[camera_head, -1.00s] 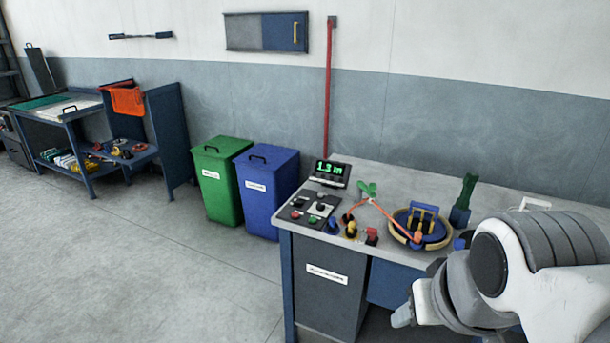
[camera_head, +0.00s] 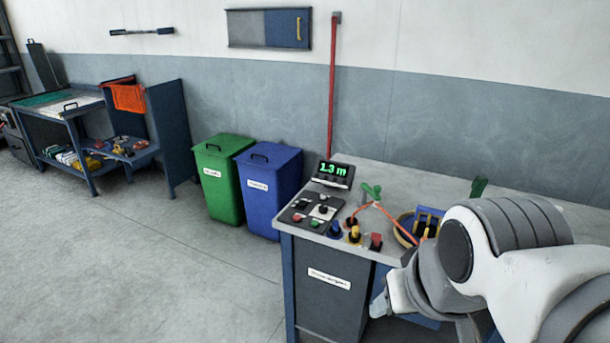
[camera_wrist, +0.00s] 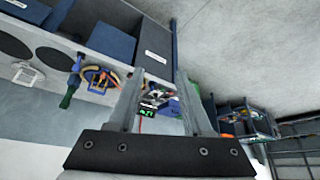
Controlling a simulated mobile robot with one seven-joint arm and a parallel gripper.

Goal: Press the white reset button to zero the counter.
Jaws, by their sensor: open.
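The counter display (camera_head: 333,174) shows green digits, 1.3 m, at the back left of the workbench. In front of it lies a dark control panel (camera_head: 308,219) with a red button, a green button, black knobs and a pale patch around a dark knob. I cannot clearly single out the white reset button. My gripper (camera_head: 380,304) is in front of the bench's front edge, low and to the right of the panel, touching nothing that I can see. In the wrist view my gripper (camera_wrist: 160,74) is open and empty, with the display (camera_wrist: 146,112) seen small and inverted between its fingers.
On the bench (camera_head: 367,174), blue, yellow and red knobbed pieces stand right of the panel, with an orange cord and a yellow ring behind. Green (camera_head: 218,178) and blue (camera_head: 267,190) bins stand left of the bench. The floor at left is clear.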

